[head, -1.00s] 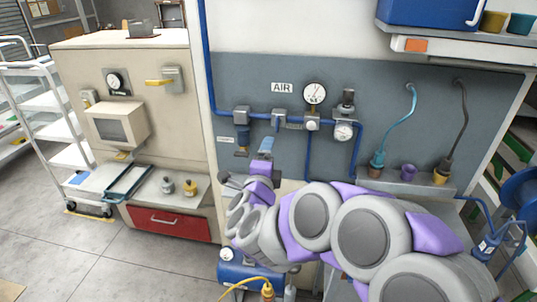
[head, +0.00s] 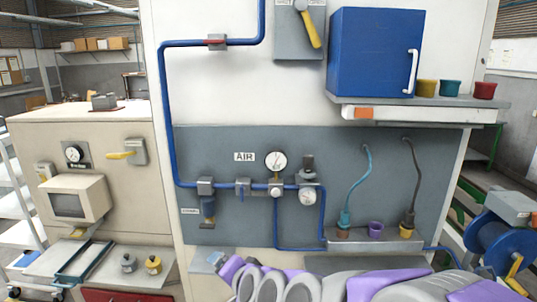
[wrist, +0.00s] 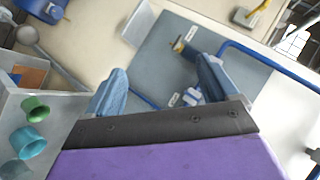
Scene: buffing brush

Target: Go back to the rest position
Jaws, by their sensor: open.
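My gripper (wrist: 158,82) shows in the wrist view with its two blue fingers spread apart and nothing between them. Beyond the fingers are the grey panel and part of the blue pipe. In the head view my purple and grey arm lies low along the bottom edge, in front of the air panel (head: 300,222). The gripper end is at the lower left of the arm there, small and partly hard to make out. I see no object held.
A blue box (head: 375,52) and several cups stand on a shelf (head: 420,112) at upper right. A blue pipe (head: 164,110) and a pressure gauge (head: 276,161) are on the wall. A beige cabinet (head: 95,140) stands left, a blue hose reel (head: 495,240) right.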

